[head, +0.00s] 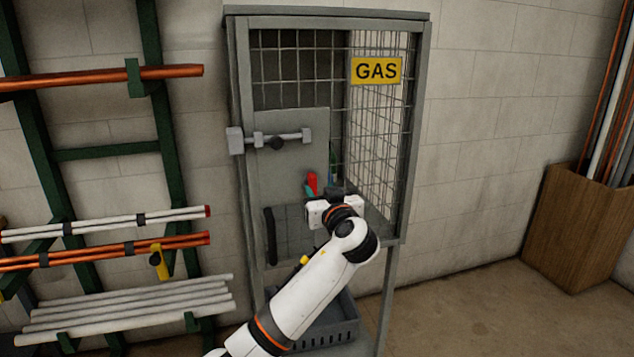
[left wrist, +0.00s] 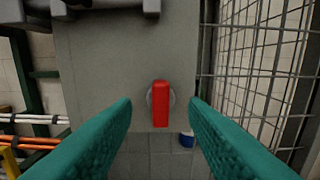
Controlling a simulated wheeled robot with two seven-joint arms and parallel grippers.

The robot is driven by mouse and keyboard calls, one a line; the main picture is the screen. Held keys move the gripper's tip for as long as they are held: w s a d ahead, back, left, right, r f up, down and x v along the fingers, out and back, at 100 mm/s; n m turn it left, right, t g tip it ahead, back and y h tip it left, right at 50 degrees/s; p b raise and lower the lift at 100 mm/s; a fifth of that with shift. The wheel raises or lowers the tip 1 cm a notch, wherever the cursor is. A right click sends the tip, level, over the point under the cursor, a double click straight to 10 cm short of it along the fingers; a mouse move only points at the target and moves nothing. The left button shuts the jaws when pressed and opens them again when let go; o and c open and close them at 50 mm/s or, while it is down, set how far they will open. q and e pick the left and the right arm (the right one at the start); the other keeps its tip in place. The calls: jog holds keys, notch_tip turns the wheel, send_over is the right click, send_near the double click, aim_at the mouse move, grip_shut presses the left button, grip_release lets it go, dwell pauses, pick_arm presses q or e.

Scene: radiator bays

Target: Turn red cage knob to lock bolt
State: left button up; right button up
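The red knob (head: 312,181) sits on the grey plate of the cage door (head: 292,150). In the left wrist view the red knob (left wrist: 160,103) is an upright bar on a round grey base. My left gripper (head: 311,192) is in front of the door near the knob. In the left wrist view its two teal fingers (left wrist: 160,125) are spread apart, one on each side of the knob, with gaps between. A grey bolt (head: 280,139) with a dark handle lies across the upper plate and reaches the bracket at the left. My right gripper is not in view.
The gas cage (head: 330,13) has mesh walls and a yellow GAS sign (head: 376,71). A grey crate (head: 335,325) stands below it. Pipe racks (head: 110,152) are at left, and a wooden bin (head: 565,225) of pipes is at right. A blue object (left wrist: 187,139) shows behind the mesh.

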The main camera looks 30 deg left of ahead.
aim_at(314, 182)
pick_arm(q)
jog(key=x, duration=0.6)
jog(key=shift+p, duration=0.4)
jog(key=shift+c, duration=0.3)
grip_shut()
